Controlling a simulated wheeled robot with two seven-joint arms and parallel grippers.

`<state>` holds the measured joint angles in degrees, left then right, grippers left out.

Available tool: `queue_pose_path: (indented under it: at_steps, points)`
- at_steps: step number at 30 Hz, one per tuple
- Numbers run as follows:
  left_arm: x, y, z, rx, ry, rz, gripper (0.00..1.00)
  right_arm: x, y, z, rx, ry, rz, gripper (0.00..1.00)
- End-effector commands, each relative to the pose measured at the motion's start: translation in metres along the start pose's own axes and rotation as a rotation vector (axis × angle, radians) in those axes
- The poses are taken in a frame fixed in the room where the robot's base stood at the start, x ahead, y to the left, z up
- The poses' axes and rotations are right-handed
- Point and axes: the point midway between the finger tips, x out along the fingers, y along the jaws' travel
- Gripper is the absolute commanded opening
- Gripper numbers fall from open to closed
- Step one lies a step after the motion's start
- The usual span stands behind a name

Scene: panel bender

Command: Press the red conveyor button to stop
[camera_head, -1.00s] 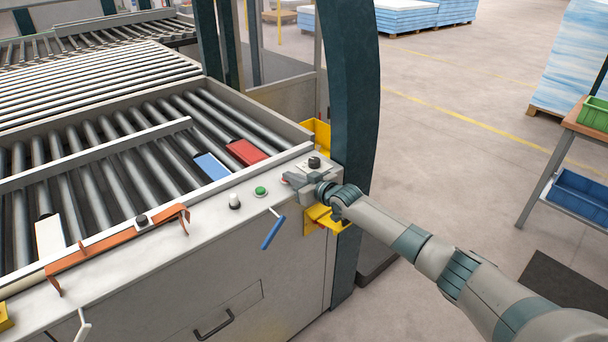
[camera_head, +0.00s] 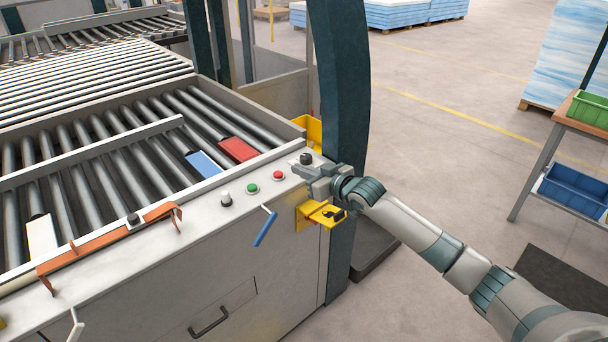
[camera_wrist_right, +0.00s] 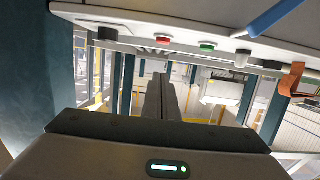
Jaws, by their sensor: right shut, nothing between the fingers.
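The red conveyor button (camera_head: 278,175) sits on the machine's light grey front ledge (camera_head: 180,218), just right of the green button (camera_head: 252,188). It also shows in the right wrist view near the top (camera_wrist_right: 163,40). My right gripper (camera_head: 298,171) is shut and empty at the ledge's right end. Its fingertips are just right of the red button, with a small visible gap; their height above the ledge is hard to tell. In the right wrist view the closed fingers (camera_wrist_right: 161,95) point away below the button row. My left gripper is not in view.
A black knob (camera_head: 306,158) stands just behind my right gripper. A white button (camera_head: 226,199) and a blue handle (camera_head: 265,229) are to the left. A yellow bracket (camera_head: 318,215) juts out below my gripper, and a dark green post (camera_head: 341,90) rises behind it.

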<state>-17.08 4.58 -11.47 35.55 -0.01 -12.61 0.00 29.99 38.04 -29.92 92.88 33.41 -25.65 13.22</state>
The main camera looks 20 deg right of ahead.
Motion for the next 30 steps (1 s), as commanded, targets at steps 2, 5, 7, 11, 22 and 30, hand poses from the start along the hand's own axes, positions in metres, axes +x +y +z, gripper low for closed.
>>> queue_pose_path:
  at_steps: [2, 5, 7, 11, 22, 30]
  points:
    - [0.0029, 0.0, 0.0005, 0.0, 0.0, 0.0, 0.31, -0.0059, -0.0003, 0.0008, -0.001, 0.001, -0.001, 0.0]
    - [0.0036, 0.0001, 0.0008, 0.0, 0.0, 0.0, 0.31, -0.0104, -0.0004, -0.0006, -0.001, 0.002, -0.001, 0.0]
    - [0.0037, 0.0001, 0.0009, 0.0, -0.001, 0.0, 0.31, -0.0118, -0.0003, -0.0006, -0.001, 0.001, 0.0, 0.0]
    - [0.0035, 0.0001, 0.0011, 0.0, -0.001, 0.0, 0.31, -0.0123, -0.0002, -0.0009, -0.001, 0.001, 0.0, 0.0]
    - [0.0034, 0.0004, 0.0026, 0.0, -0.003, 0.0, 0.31, -0.0119, -0.0004, -0.0011, -0.001, 0.002, 0.0, 0.0]
    - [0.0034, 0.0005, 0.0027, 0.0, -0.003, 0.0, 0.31, -0.0119, -0.0004, -0.0011, -0.001, 0.002, 0.0, 0.0]
